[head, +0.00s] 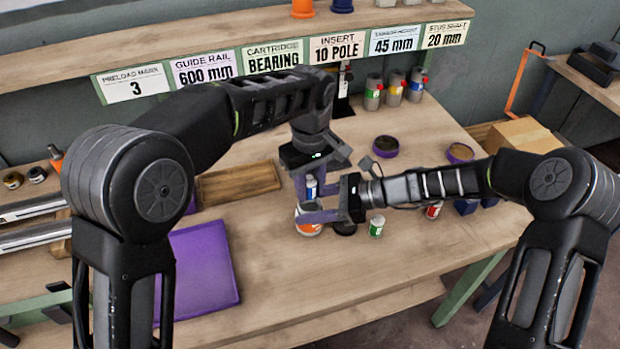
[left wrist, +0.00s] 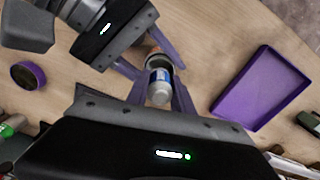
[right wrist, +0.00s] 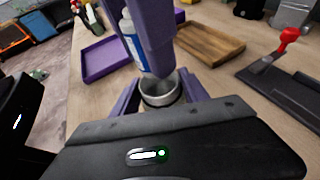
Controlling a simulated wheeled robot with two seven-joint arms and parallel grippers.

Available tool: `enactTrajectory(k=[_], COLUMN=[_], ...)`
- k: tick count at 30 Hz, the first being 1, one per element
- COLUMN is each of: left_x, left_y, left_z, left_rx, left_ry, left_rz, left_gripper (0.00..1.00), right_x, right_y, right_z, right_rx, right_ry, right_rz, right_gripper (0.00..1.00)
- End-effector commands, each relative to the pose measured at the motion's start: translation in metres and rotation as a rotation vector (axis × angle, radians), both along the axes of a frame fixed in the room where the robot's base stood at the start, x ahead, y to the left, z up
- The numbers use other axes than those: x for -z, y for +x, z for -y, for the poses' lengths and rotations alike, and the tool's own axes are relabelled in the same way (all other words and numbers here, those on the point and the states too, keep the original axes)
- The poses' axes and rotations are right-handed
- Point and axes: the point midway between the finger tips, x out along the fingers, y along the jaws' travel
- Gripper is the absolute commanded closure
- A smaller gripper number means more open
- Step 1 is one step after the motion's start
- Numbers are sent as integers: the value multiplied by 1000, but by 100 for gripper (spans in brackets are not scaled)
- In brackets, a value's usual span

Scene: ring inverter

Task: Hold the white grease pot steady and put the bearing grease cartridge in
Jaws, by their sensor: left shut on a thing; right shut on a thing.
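The bearing grease cartridge (head: 311,187) is a small white bottle with a blue label. My left gripper (left wrist: 158,88) is shut on it, coming down from above. The white grease pot (head: 308,229), with an orange band, stands on the table directly below. My right gripper (head: 328,211) is shut on the pot from the right side. In the right wrist view the pot's open metal rim (right wrist: 162,88) sits between my right fingers. The cartridge (right wrist: 131,42) is over the rim's far left there; whether its lower end is inside the rim is hard to tell.
A black disc (head: 345,229) and a green-labelled bottle (head: 377,226) stand close right of the pot. A purple tray (head: 200,265) lies to the left, a wooden tray (head: 238,183) behind it. Purple round dishes (head: 385,146) stand at the back right. The front table is clear.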

Motion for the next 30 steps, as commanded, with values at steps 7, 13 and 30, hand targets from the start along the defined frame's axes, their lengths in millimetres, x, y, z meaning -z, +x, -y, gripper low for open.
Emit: enactTrajectory(k=[7, 13, 30], left_x=[17, 21, 21], left_y=[0, 0, 0], left_z=[0, 0, 0], left_rx=[0, 0, 0], left_ry=[0, 0, -1], left_rz=[0, 0, 1], left_gripper=[100, 100, 47], right_x=[0, 0, 0], right_y=[0, 0, 0], right_z=[0, 0, 0], right_rx=[0, 0, 0], right_ry=[0, 0, 0], right_rz=[0, 0, 0], right_gripper=[93, 93, 93])
